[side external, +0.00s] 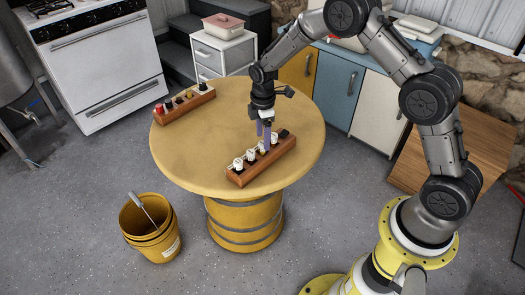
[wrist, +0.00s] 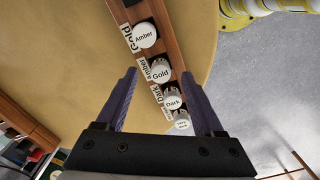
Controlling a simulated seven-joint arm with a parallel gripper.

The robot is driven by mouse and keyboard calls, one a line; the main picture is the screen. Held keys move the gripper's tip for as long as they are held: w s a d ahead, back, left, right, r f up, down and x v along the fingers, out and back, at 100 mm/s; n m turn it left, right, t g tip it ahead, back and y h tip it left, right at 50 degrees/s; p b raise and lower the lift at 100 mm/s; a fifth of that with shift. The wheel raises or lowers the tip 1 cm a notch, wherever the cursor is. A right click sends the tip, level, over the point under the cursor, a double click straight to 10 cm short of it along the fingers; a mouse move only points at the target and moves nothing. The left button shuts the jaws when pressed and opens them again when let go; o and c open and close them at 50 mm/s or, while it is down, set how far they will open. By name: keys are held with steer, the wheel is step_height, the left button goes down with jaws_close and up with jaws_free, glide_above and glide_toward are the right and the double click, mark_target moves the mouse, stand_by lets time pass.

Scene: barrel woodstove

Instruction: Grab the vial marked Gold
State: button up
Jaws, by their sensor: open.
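The vial with a white cap reading Gold (wrist: 160,74) stands in a wooden rack (wrist: 185,50). The rack label beside it reads Amber. Above it in the wrist view is the Amber-capped vial (wrist: 144,35), beside a rack label reading Gold. Below are the Dark-capped vial (wrist: 173,102) and another white-capped vial (wrist: 182,125), its text too small to read. My gripper (wrist: 159,76) is open and empty, its purple fingertips appearing on either side of the Gold cap. In the side view my gripper (side external: 263,133) points down at the near rack (side external: 262,162); the exact fingertip height is unclear.
The racks sit on a round yellow table (side external: 205,135). A second wooden rack (side external: 186,105) with several vials stands at its far left. The tabletop between the racks is clear. Yellow buckets (side external: 150,230) stand on the floor.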

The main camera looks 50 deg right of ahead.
mark_target(262, 143)
steer(key=shift+a+f, duration=0.1)
steer(key=shift+f, duration=1.65)
jaws_close()
